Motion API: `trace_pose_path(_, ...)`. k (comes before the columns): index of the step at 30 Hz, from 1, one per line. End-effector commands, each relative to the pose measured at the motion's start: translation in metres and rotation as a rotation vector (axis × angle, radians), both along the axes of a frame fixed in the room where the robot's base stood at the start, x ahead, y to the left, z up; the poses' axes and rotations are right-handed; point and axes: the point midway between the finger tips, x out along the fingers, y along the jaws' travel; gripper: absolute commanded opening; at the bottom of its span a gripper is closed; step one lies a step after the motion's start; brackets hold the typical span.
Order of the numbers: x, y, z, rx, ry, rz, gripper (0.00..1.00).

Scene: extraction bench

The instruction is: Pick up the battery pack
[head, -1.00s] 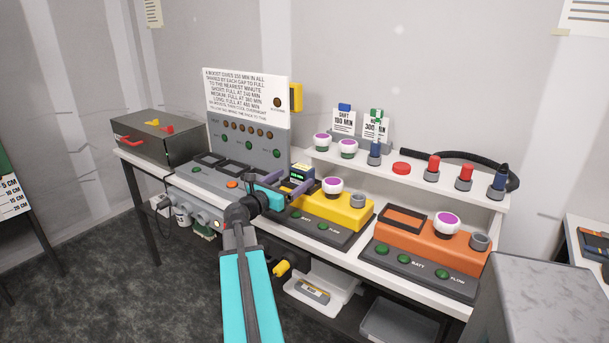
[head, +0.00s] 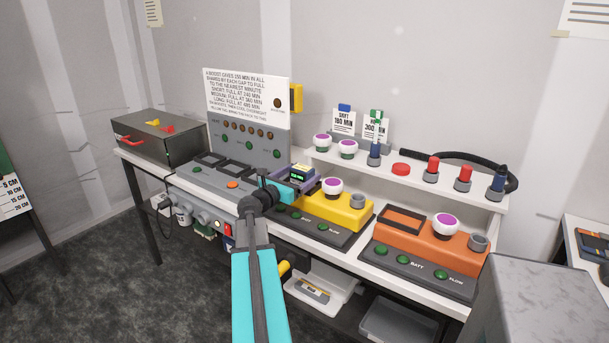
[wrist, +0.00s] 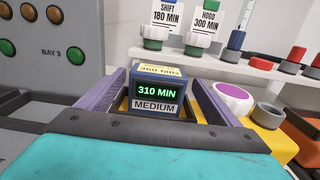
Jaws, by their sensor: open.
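The battery pack (wrist: 158,92) is a blue-grey block with a green "310 MIN" display, a "MEDIUM" label and a yellow top label. It shows small in the head view (head: 302,173), at the left end of the yellow unit (head: 337,210). Visible gaps separate the fingers from the pack. In the head view my gripper (head: 289,185) is partly hidden by my wrist.
A grey charger panel (head: 245,140) with empty bays stands left of the pack. A purple-topped white knob (head: 333,187) is close on the right. An orange unit (head: 420,243) sits further right. A shelf (head: 400,172) with cards and coloured plugs runs behind.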

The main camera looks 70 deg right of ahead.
Motion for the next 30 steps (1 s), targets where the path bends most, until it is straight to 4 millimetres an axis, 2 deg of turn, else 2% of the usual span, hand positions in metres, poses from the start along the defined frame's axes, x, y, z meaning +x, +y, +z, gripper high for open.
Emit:
trace_pose_path(3,-0.002,-0.013,0.001,0.000,0.000,-0.001,0.86)
trace_pose_path(7,-0.005,-0.019,0.001,-0.001,0.000,-0.001,0.86)
trace_pose_path(24,-0.005,-0.019,0.000,-0.001,0.000,0.000,0.86)
trace_pose_path(26,-0.005,-0.019,0.000,-0.001,0.000,-0.001,0.79)
trace_pose_path(30,-0.005,-0.019,0.000,-0.001,0.000,-0.001,0.56)
